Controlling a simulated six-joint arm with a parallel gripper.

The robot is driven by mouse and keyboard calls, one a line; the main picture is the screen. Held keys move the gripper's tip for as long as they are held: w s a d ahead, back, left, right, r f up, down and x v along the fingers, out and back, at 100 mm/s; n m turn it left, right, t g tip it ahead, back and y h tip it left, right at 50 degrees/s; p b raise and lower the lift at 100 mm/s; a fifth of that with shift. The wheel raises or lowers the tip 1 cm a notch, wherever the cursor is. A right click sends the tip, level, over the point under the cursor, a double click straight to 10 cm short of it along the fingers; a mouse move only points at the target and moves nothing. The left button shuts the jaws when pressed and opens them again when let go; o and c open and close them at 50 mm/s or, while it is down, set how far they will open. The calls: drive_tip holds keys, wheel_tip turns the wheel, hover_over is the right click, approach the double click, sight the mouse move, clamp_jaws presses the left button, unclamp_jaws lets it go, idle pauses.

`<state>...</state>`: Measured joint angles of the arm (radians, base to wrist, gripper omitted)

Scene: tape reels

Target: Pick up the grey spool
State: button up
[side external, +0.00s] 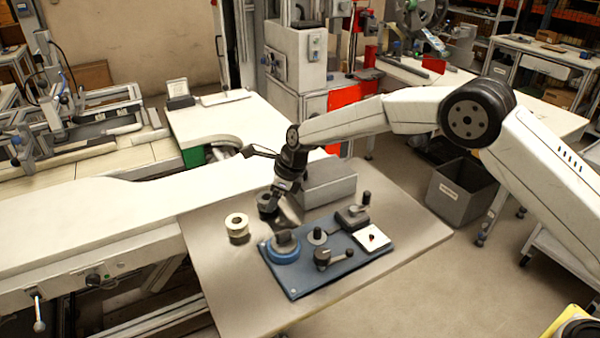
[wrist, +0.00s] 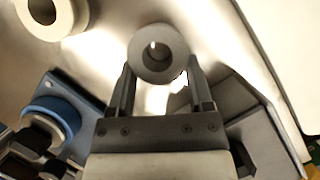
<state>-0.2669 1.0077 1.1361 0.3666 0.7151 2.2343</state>
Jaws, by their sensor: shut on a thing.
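The grey spool (wrist: 141,66) shows in the wrist view between my gripper's two fingers, with its round face and centre hole toward the camera. My gripper (wrist: 160,84) is shut on it, one finger at each side. In the side external view the dark grey spool (side external: 267,203) is at the tip of my gripper (side external: 277,191), over the back part of the table. I cannot tell whether its underside touches the table.
A cream spool (side external: 237,226) stands just left. A blue board (side external: 335,268) in front carries a blue reel (side external: 283,251), posts and a white square (side external: 372,238). A grey box (side external: 329,184) stands close behind on the right. The table's front left is clear.

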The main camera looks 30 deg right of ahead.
drive_tip(key=shift+r, duration=0.7)
drive_tip(key=s+d+r, duration=0.1)
drive_tip(key=s+r, duration=0.3)
drive_tip(key=r, duration=0.3)
drive_tip(key=shift+s+d+r, duration=0.2)
drive_tip(key=shift+s+r, duration=0.05)
drive_tip(key=shift+s, duration=0.15)
drive_tip(key=s+d+r, duration=0.2)
drive_tip(key=s+r, duration=0.2)
drive_tip(key=s, duration=0.4)
drive_tip(key=shift+s+d, duration=0.25)
drive_tip(key=shift+s, duration=0.1)
drive_tip(key=shift+f, duration=0.1)
drive_tip(key=s+d+r, duration=0.2)
drive_tip(key=s, duration=0.5)
drive_tip(key=s+d+r, duration=0.2)
drive_tip(key=s+r, duration=0.1)
drive_tip(key=s, duration=0.5)
drive_tip(key=shift+s+d, duration=0.2)
drive_tip(key=shift+d, duration=0.1)
